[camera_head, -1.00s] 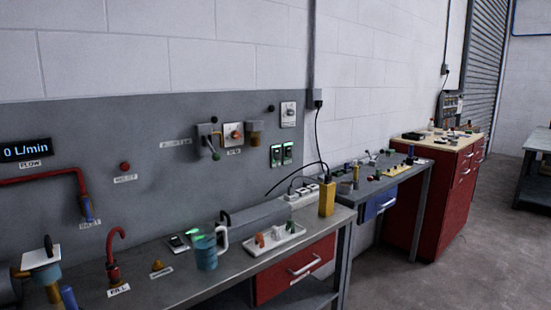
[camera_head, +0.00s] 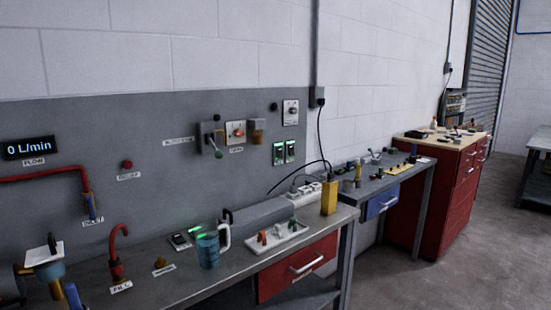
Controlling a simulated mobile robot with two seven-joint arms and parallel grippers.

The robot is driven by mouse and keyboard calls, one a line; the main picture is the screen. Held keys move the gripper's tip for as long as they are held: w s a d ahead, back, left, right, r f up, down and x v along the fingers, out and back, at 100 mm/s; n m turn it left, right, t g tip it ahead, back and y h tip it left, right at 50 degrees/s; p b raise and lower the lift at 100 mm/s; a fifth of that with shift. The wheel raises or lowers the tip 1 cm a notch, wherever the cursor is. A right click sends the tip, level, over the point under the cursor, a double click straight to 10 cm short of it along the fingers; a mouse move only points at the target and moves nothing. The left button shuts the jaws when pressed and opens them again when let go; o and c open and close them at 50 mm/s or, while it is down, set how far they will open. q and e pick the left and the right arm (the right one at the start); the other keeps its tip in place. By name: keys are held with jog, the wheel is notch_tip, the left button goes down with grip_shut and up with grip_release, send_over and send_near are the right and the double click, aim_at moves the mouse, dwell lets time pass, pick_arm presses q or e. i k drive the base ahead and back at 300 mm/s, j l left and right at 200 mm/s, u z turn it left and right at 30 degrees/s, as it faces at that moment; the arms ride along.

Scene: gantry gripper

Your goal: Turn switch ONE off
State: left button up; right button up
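Two small switch units with green-lit parts are mounted side by side on the grey back panel, a left one (camera_head: 278,154) and a right one (camera_head: 290,151). Their labels are too small to read, so I cannot tell which is switch ONE. Their lever positions are also too small to make out. A white power strip (camera_head: 303,191) lies on the bench below them. Neither of my grippers is in view.
The grey workbench (camera_head: 215,285) runs along the wall. On it stand a yellow box (camera_head: 328,198), a white tray (camera_head: 277,237) with small parts, a teal mug (camera_head: 208,250) and a red fill spout (camera_head: 116,262). A red cabinet (camera_head: 440,195) stands farther right; floor to the right is open.

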aim_at(279, 150)
jog(key=i+l+u, duration=0.2)
jog(key=u, duration=0.25)
jog(key=i+l+u, duration=0.25)
jog(key=u, duration=0.25)
jog(key=i+l, duration=0.15)
jog(key=l, duration=0.2)
jog(key=i+l+u, duration=0.1)
jog(key=i+l, duration=0.25)
jog(key=l, duration=0.3)
jog(key=i+l+u, duration=0.1)
jog(key=l, duration=0.25)
